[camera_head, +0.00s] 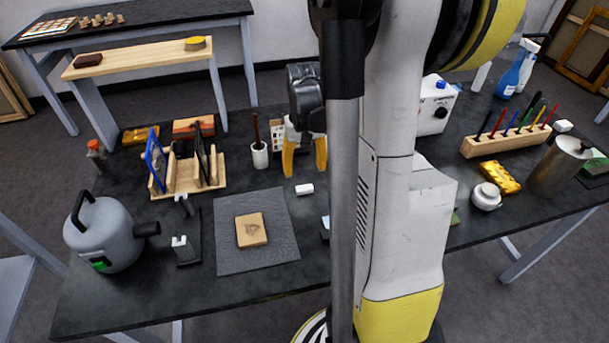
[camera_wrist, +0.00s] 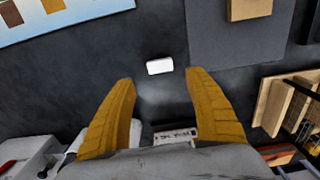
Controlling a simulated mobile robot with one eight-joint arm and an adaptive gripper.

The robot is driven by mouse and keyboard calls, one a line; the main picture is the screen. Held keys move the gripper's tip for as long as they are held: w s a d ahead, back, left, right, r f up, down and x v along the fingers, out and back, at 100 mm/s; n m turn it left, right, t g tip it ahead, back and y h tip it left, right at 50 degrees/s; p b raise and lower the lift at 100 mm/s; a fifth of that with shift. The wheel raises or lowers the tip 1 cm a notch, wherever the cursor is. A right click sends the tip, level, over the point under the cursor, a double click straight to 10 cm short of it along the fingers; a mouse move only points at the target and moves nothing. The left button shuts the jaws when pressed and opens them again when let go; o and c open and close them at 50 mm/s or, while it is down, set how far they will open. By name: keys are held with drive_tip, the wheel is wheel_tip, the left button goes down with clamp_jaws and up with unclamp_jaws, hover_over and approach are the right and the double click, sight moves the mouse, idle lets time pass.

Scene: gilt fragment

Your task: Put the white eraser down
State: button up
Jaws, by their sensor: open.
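The white eraser (camera_head: 304,189) lies flat on the dark table, just right of the grey mat (camera_head: 228,264). In the wrist view the white eraser (camera_wrist: 160,66) lies on the bare tabletop, beyond the fingertips and apart from them. My gripper (camera_head: 304,172) has two yellow fingers, spread apart with nothing between them, just above and behind the eraser. In the wrist view my gripper (camera_wrist: 160,77) is also open and empty. Part of the table is hidden behind my arm.
A tan block (camera_head: 251,230) lies on the mat. A white cup with a brush (camera_head: 260,155) and a wooden rack (camera_head: 188,177) stand to the left. A grey canister (camera_head: 108,235) stands at the far left. Bare tabletop surrounds the eraser.

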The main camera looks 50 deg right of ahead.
drive_tip(key=a+r+n+t+h, duration=0.1)
drive_tip(key=a+r+n+t, duration=0.2)
drive_tip(key=a+r, duration=0.85)
drive_tip(key=s+a+r+n+t, duration=0.1)
drive_tip(key=s+a+t, duration=0.1)
drive_tip(key=a, duration=0.5)
drive_tip(key=s+a+r+n+t+y, duration=0.1)
drive_tip(key=s+a+n+t, duration=0.1)
drive_tip(key=a, duration=0.5)
drive_tip(key=shift+s+p, duration=0.45)
drive_tip(key=shift+s, duration=0.3)
